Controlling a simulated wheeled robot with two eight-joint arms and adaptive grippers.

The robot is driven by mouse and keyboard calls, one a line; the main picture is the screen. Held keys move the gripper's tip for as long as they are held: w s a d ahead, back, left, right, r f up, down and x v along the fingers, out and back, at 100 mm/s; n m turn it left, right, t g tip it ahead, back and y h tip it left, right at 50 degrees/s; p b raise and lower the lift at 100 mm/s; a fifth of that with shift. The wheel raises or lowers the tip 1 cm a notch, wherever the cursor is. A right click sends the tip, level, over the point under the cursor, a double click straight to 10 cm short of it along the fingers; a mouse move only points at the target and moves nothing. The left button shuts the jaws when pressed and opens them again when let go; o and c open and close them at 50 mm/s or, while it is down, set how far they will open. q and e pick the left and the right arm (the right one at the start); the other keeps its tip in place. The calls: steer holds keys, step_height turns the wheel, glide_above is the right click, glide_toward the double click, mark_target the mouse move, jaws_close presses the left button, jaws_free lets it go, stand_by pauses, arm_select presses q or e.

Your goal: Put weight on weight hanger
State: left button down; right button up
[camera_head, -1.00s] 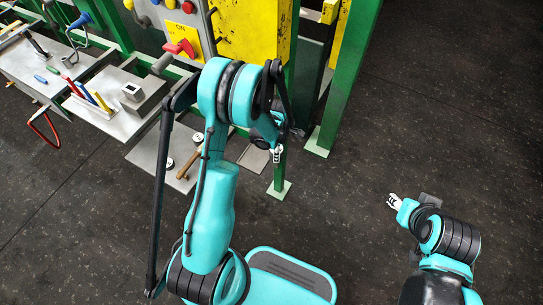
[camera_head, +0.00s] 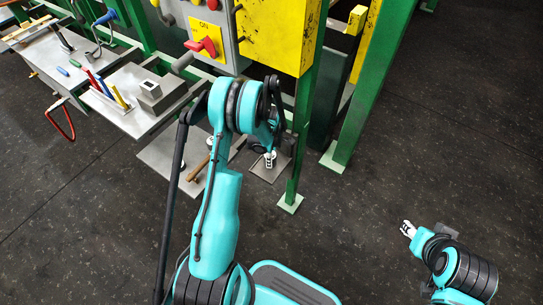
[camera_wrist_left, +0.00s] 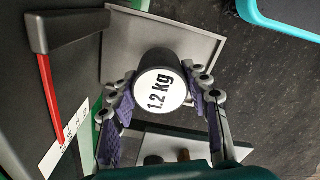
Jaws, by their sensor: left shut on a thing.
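The weight (camera_wrist_left: 160,92) is a dark cylinder with a white end marked "1.2 kg" in the left wrist view. My left gripper (camera_wrist_left: 160,105) is shut on it, with a purple-padded finger on each side. In the head view my left gripper (camera_head: 268,158) is low beside the green post, over a grey plate, and the weight is hard to make out there. My right gripper (camera_head: 408,229) is at the right over bare floor, with no weight near it; its finger opening is too small to judge. I cannot clearly identify the weight hanger in either view.
A grey plate (camera_wrist_left: 117,60) lies behind the weight. A dark block with a red pointer (camera_wrist_left: 48,95) over a white scale is at left. A green post (camera_head: 302,130) stands close beside the left gripper. A tool bench (camera_head: 125,120) is at left. Floor at right is clear.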

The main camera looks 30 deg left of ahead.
arm_select(q)
steer(key=shift+f, duration=0.8)
steer(key=shift+r, duration=0.1)
steer(key=c, duration=0.7)
jaws_free()
steer(key=shift+c, duration=0.2)
